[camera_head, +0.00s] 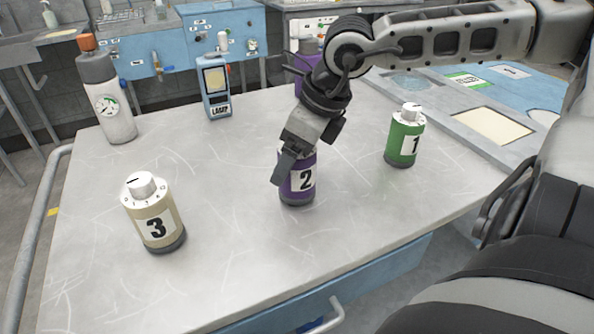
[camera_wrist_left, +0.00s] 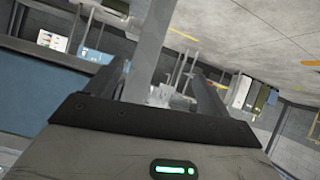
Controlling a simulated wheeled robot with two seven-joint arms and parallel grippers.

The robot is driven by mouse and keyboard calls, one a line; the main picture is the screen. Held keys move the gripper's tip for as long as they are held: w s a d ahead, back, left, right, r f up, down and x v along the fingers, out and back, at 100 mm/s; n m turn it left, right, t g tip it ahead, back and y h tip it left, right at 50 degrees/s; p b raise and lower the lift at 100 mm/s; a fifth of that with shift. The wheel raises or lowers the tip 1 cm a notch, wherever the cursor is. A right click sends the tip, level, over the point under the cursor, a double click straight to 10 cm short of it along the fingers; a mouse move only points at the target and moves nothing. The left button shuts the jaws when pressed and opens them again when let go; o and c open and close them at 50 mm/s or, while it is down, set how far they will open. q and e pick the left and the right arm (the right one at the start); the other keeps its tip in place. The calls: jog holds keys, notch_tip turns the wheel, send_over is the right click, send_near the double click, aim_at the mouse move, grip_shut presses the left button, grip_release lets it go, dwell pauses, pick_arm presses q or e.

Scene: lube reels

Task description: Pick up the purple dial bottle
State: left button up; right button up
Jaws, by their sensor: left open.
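The purple dial bottle (camera_head: 301,188), labelled 2, stands upright on the grey table. Its top is hidden by my right gripper (camera_head: 299,158), which comes down over it from the upper right. One finger shows in front of the bottle's left side; whether the fingers press on the bottle cannot be told. In the left wrist view, my left gripper (camera_wrist_left: 160,88) has its two fingers apart with nothing between them. My left gripper does not show in the head view.
A beige dial bottle (camera_head: 155,218) labelled 3 stands front left, and a green one (camera_head: 404,140) labelled 1 stands right. Another purple object (camera_head: 306,62) is partly hidden behind my arm.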

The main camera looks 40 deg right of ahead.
jog(key=c, duration=1.2)
